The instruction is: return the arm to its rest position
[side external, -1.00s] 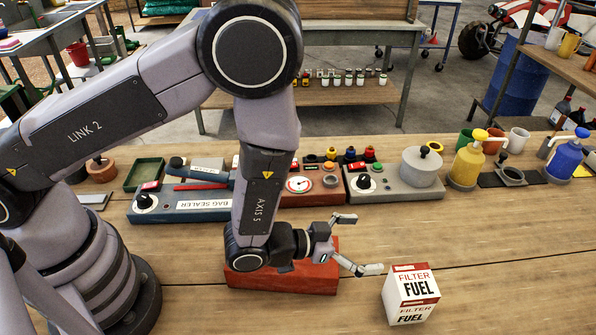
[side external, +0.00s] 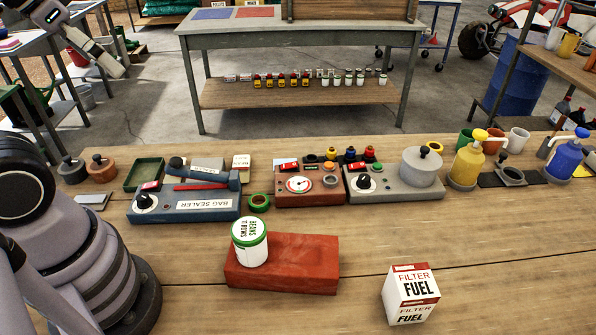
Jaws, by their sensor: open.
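Part of my arm (side external: 92,42) shows at the upper left edge, raised high and away from the bench, and my base stands at the lower left. A white can with a green lid (side external: 249,249), labelled beans, sits on the left part of a red block (side external: 300,262), with nothing of mine touching it. A white and red fuel filter box (side external: 409,293) stands on the bench to the right of the block.
Behind the block stand a blue bag sealer (side external: 190,205), a red gauge unit (side external: 311,188) and a grey unit with a round pot (side external: 398,190). A green ring (side external: 258,203) lies beside the sealer. Yellow (side external: 468,160) and blue (side external: 566,155) pump bottles stand right. The front bench is mostly clear.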

